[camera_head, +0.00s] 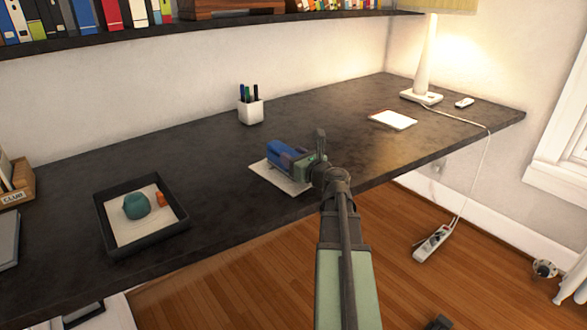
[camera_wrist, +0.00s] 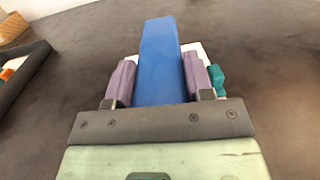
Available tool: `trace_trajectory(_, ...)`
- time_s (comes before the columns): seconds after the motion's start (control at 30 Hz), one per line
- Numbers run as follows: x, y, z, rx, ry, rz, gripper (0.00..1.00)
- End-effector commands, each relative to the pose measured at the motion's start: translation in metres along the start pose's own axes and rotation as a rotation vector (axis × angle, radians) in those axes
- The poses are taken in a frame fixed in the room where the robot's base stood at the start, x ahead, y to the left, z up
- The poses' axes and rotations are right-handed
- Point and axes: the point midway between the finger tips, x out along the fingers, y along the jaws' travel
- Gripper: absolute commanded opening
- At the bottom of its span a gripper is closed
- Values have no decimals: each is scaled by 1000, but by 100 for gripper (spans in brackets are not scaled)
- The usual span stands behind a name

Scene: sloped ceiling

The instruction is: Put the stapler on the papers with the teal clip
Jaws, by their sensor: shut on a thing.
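The blue stapler (camera_head: 283,154) is between the purple fingers of my gripper (camera_head: 299,160), which is shut on it. In the wrist view the stapler (camera_wrist: 160,55) points away from me between the two fingers (camera_wrist: 160,80). The white papers (camera_head: 270,177) lie on the dark desk directly beneath the stapler, partly hidden by it and my gripper. A teal clip (camera_wrist: 217,80) shows at the right of the papers in the wrist view, beside the right finger. I cannot tell whether the stapler touches the papers.
A black tray (camera_head: 115,246) with a teal lump (camera_head: 137,205) and an orange piece (camera_head: 161,199) is at left. A white pen cup (camera_head: 250,111) stands behind. A white pad (camera_head: 393,119) and lamp (camera_head: 424,60) are at right. Desk around the papers is clear.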

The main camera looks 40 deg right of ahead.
Motion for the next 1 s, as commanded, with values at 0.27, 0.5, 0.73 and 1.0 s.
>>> trace_trajectory(0.27,0,0,-1,1,-1,0,4)
trace_trajectory(0.5,0,0,-2,0,0,0,73)
trace_trajectory(0.73,0,0,-1,0,0,0,73)
trace_trajectory(1.0,-40,2,1,0,0,-4,73)
